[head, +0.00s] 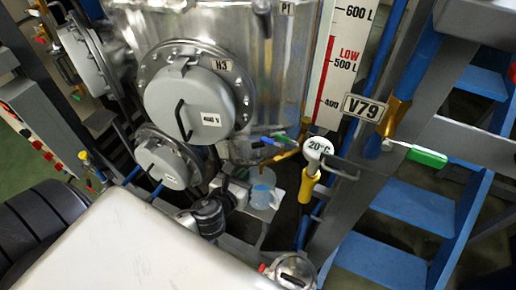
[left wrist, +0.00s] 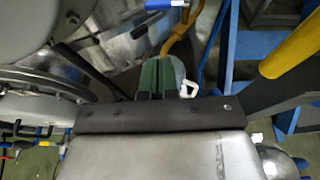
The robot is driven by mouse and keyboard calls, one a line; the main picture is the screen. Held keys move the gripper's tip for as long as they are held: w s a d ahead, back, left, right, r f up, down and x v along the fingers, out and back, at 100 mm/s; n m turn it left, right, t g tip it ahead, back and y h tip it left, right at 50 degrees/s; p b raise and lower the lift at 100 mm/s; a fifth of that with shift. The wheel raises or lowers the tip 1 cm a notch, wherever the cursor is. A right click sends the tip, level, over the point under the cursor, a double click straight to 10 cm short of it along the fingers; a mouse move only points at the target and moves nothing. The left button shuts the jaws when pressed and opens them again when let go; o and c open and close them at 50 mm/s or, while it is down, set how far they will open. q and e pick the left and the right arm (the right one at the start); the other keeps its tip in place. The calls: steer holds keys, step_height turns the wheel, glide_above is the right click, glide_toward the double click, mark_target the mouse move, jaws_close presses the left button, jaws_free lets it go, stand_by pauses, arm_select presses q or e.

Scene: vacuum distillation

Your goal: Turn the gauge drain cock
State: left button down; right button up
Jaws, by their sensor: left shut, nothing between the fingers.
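The level gauge (head: 330,65) with a red and white litre scale stands at the upper middle of the head view. A blue lever (head: 270,141) sits by a brass pipe (head: 288,154); both also show in the left wrist view, lever (left wrist: 160,4) and pipe (left wrist: 192,35). I cannot tell which handle is the drain cock. My left gripper (head: 239,178) is low beside the jug; its green fingers (left wrist: 155,72) are together and empty. My right gripper is out of view.
A clear jug (head: 262,186) with bluish contents is under the brass pipe. The vessel flange H3 (head: 160,105) is on the left. A round metal canister (head: 293,270) is at the bottom.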

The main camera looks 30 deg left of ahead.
mark_target(272, 143)
arm_select(q)
steer(key=r+p+x, duration=0.1)
steer(key=x, duration=1.3)
steer(key=shift+w+a+p, duration=0.15)
steer(key=shift+a+p, duration=0.05)
steer(key=shift+p, duration=0.2)
steer(key=shift+a+r, duration=0.1)
steer(key=shift+r, duration=0.05)
